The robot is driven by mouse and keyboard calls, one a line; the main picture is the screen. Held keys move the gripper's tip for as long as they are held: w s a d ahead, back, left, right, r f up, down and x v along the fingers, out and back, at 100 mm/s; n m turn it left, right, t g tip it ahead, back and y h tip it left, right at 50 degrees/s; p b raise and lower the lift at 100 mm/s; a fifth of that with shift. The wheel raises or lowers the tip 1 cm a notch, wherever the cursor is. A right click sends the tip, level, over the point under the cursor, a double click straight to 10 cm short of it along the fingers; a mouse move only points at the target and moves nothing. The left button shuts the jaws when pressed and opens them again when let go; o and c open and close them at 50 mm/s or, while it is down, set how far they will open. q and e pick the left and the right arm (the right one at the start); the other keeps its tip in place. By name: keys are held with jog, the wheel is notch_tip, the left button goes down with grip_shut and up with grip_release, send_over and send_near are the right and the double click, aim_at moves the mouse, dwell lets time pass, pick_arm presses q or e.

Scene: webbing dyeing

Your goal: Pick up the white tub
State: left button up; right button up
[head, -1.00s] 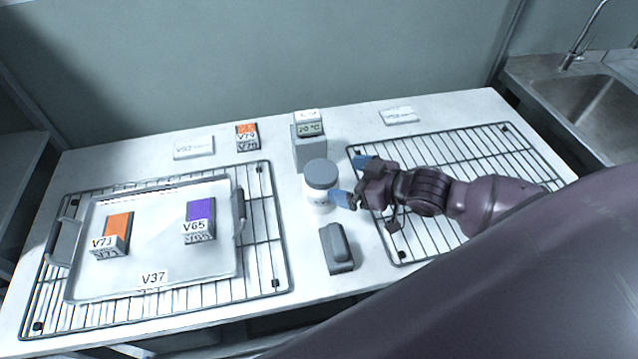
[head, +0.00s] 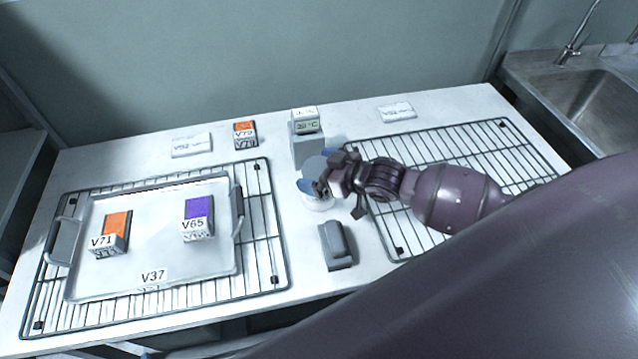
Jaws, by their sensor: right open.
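The white tub (head: 318,203) with a grey-blue lid stands upright on the table, in front of the grey display block. My right gripper (head: 317,170) is open at the tub, with its blue fingertips at the far and near sides of the lid. The gripper hides part of the lid and the tub's right side. I cannot tell whether the fingertips touch it. My left gripper is not in view.
A grey block with a temperature display (head: 306,140) stands close behind the tub. A grey object (head: 336,246) lies in front. A tray (head: 155,272) with two labelled blocks sits on the left rack (head: 262,270). The right rack (head: 480,150) is empty.

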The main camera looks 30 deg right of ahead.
jog(key=shift+c, duration=0.3)
jog(key=c, duration=1.4)
jog(key=shift+c, duration=0.3)
jog(key=shift+r, duration=0.1)
